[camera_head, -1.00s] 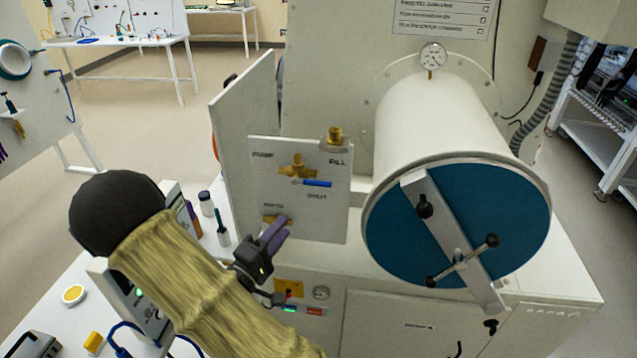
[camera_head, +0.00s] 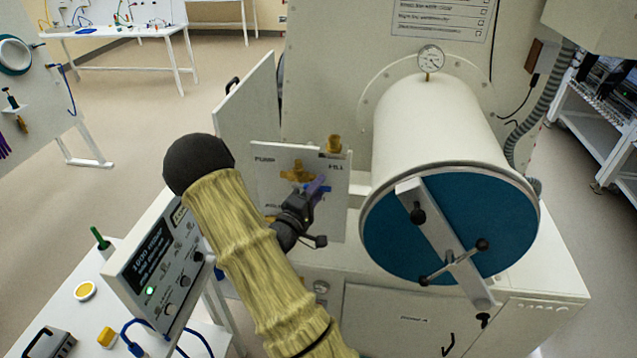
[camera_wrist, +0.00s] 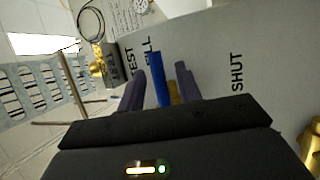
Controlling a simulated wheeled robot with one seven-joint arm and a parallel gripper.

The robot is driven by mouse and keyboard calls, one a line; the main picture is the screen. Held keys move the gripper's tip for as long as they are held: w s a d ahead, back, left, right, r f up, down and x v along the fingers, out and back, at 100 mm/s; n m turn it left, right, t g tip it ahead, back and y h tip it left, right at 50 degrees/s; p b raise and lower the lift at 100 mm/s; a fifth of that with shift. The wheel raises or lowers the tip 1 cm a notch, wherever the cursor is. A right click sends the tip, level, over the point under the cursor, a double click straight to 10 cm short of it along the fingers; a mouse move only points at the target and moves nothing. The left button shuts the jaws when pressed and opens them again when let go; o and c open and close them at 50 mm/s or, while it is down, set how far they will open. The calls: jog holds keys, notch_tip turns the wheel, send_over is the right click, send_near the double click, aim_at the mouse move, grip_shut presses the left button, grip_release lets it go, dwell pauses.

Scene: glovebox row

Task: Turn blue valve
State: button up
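In the wrist view the blue handle (camera_wrist: 158,82) stands between the two purple fingers of my gripper (camera_wrist: 160,88). The fingers look parted, with a gap beside the handle; I cannot tell whether either touches it. A second, lower brass valve on the panel is mostly hidden behind my gripper.
A large white cylinder with a blue round door (camera_head: 385,228) stands to the right of the panel. A boxy instrument with a display (camera_head: 160,262) stands at lower left, beside my arm.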

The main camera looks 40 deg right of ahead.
jog(key=shift+w+d, duration=0.1)
jog(key=shift+d, duration=0.15)
grip_shut()
jog(key=shift+w+a, duration=0.1)
jog(key=shift+w, duration=0.05)
